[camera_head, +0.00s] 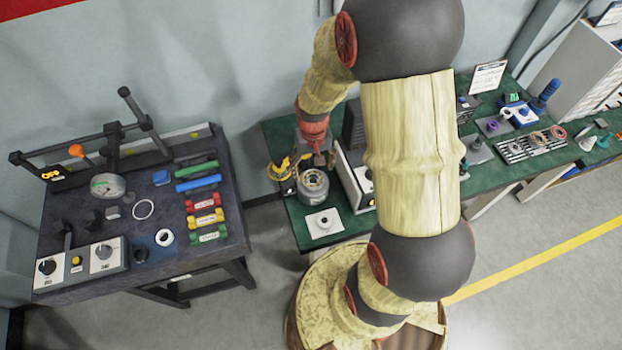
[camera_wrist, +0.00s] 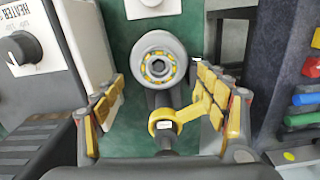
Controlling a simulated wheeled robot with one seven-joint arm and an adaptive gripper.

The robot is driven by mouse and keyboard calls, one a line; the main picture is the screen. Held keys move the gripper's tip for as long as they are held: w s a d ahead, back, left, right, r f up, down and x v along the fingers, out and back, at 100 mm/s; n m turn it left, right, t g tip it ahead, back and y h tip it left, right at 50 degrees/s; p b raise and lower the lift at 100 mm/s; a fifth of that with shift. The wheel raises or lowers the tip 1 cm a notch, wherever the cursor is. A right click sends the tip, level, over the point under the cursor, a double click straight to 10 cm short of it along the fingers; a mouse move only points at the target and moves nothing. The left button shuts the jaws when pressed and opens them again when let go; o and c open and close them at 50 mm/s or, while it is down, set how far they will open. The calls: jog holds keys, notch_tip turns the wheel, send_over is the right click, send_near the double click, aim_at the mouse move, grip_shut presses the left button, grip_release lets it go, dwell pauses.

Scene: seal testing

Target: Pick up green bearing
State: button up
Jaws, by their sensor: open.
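No bearing shows clearly as green. In the wrist view, a grey ring-shaped bearing (camera_wrist: 158,68) with yellow parts around its ring faces the camera on top of a grey round body. The same grey round unit (camera_head: 313,187) stands on the green bench in the head view. My gripper (camera_wrist: 160,84) is open and empty, its yellow-padded fingers apart on the left and right of the unit in the picture. In the head view my gripper (camera_head: 318,153) hangs just above and behind the unit, partly hard to make out.
A yellow hooked part (camera_wrist: 180,118) stands between the fingers in the wrist view, close to the right finger. A heater box (camera_wrist: 38,38) is at left. A white plate (camera_head: 334,228) lies in front of the unit. Several bearings (camera_head: 537,140) sit on a right-hand rack.

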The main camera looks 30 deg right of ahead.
aim_at(313, 180)
jog(key=shift+w+a+f, duration=0.1)
jog(key=shift+w+f, duration=0.1)
jog(key=shift+f, duration=0.35)
jog(key=f, duration=0.3)
jog(key=f+b, duration=0.1)
jog(key=shift+d+f, duration=0.25)
jog(key=shift+f, duration=0.15)
jog(key=shift+c, duration=1.3)
jog(key=c, duration=1.4)
jog(key=shift+o, duration=0.2)
jog(key=shift+r, duration=0.1)
